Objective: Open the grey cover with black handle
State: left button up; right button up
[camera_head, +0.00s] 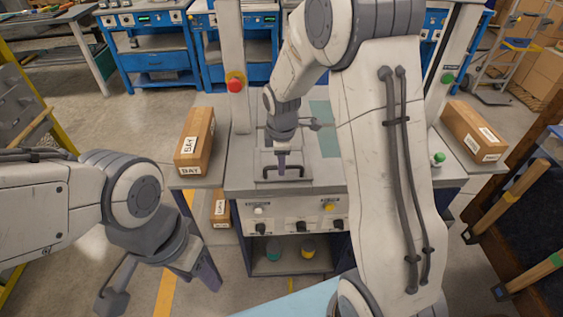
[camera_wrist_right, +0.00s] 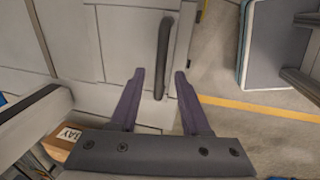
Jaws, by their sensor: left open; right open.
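The grey cover (camera_head: 310,173) lies on top of the workstation in the middle of the head view. Its black bar handle (camera_head: 284,172) is near the front edge. My right gripper (camera_head: 281,160) points down right at the handle, partly overlapping it. In the right wrist view the cover (camera_wrist_right: 122,40) fills the upper left, and the handle (camera_wrist_right: 163,55) runs lengthwise, its lower end between the two open fingers (camera_wrist_right: 159,76). I see no finger closed on it. The cover lies flat. My left gripper (camera_head: 205,272) is open and empty, low at the left, away from the workstation.
A red stop button (camera_head: 235,84) sits on a post left of the cover. Wooden boxes labelled "BAY" stand on side shelves at left (camera_head: 193,140) and right (camera_head: 474,130). Knobs line the front panel (camera_head: 296,212). My right arm hides the workstation's right part.

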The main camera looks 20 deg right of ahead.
jog(key=shift+f, duration=0.35)
grip_shut()
dwell(1.2)
